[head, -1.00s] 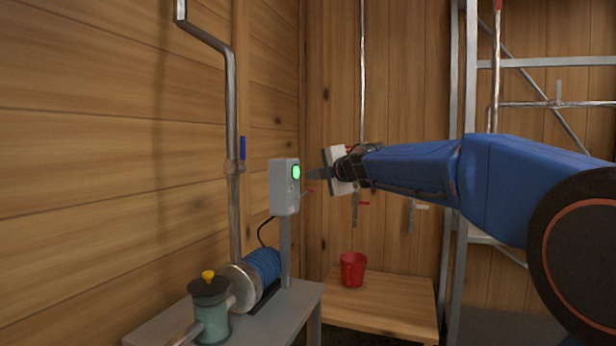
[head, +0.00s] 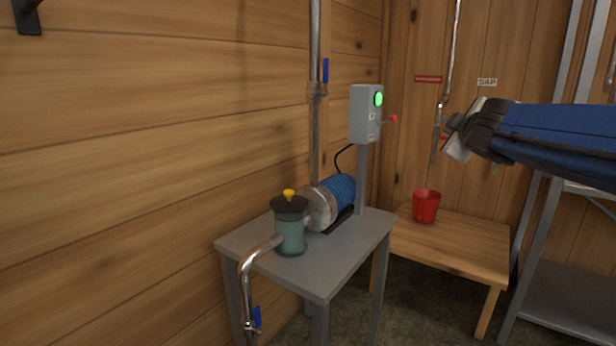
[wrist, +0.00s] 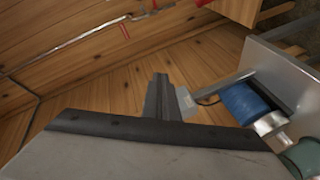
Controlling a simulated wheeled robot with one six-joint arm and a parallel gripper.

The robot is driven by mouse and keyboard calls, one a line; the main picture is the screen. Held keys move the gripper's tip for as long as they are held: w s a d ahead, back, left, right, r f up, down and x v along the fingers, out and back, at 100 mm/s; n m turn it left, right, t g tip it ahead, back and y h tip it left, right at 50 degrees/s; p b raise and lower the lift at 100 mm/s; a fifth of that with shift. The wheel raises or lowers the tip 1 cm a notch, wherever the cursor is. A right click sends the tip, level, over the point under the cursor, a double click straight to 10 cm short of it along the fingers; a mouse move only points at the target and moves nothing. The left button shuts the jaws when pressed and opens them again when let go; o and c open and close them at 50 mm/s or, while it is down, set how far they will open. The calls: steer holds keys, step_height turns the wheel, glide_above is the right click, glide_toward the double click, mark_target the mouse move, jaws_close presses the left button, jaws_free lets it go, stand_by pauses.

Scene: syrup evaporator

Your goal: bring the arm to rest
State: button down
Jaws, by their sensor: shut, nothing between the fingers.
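My blue arm (head: 575,135) reaches in from the right edge of the head view. My gripper (head: 452,122) is at its end, in front of the back wall and right of the grey control box (head: 364,114), apart from it. In the wrist view my gripper (wrist: 163,95) shows its fingers together with nothing held. The control box has a lit green button and a red-tipped lever (head: 392,119) on its right side.
A grey table (head: 335,272) carries a blue motor (head: 339,189) and a teal pump (head: 290,232) with a yellow knob. A red bucket (head: 425,205) stands on a low wooden table (head: 470,250). A metal frame (head: 545,225) stands at the right.

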steer(key=s+a+f+m+g+y, duration=0.1)
steer(key=s+a+f+m+g, duration=0.1)
steer(key=s+f, duration=0.9)
steer(key=s+a+f+m+g+y, duration=0.1)
steer(key=s+f+m+g, duration=0.3)
steer(key=s+f, duration=0.7)
steer(key=s+a+f+m+g+y, duration=0.1)
steer(key=s+a+f+m+g, duration=0.2)
steer(key=s+f, duration=0.8)
steer(key=shift+s+a+f+m+g, duration=0.35)
steer(key=shift+s+g, duration=0.2)
steer(key=shift+g, duration=0.35)
